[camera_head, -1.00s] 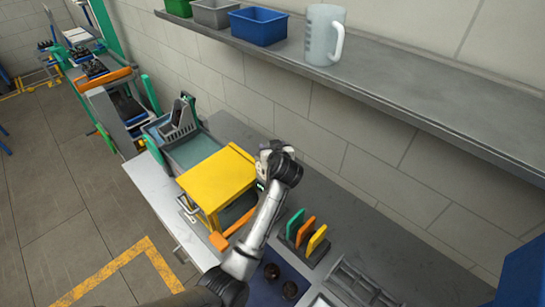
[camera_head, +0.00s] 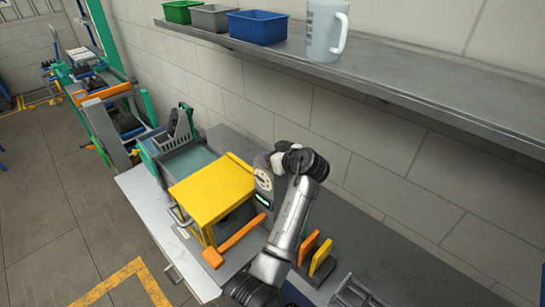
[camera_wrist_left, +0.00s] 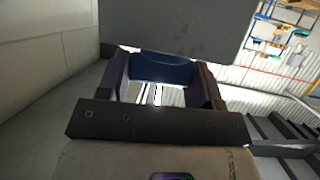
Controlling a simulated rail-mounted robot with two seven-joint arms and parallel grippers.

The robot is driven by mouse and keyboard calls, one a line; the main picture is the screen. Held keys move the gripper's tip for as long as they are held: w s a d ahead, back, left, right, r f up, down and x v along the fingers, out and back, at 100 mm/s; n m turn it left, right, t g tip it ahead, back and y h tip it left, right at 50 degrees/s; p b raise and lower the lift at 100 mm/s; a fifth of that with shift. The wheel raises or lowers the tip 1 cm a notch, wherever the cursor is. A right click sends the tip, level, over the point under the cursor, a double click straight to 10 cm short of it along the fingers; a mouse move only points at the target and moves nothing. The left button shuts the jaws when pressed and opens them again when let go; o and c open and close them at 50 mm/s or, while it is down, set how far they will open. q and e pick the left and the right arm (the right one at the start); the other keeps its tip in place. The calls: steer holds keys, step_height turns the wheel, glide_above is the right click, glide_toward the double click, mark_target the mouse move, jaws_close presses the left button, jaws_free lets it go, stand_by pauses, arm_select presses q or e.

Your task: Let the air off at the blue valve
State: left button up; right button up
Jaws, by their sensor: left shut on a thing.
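A yellow-topped machine (camera_head: 212,195) stands on the grey bench, with an orange handle (camera_head: 235,241) along its front side. A grey control box with a round dial (camera_head: 264,180) and a small lit display (camera_head: 263,200) is at its right side. My left gripper (camera_head: 268,160) is at the top of this box, with its fingers partly hidden by the wrist. In the left wrist view, the blue valve (camera_wrist_left: 163,68) sits between the two dark fingers, and the gripper is shut on it. The upper part of the valve is hidden by a grey body. My right gripper is not in view.
A wall shelf (camera_head: 400,85) above holds a clear jug (camera_head: 325,32) and green, grey and blue bins (camera_head: 258,27). Orange and yellow upright plates (camera_head: 320,257) stand in a rack close to my left arm. A grey basket (camera_head: 178,140) is behind the machine.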

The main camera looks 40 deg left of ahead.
arm_select(q)
steer(key=o, duration=0.9)
steer(key=shift+d+r, duration=0.1)
steer(key=shift+d, duration=0.15)
steer(key=shift+b+v, duration=1.4)
steer(key=shift+v, duration=5.25)
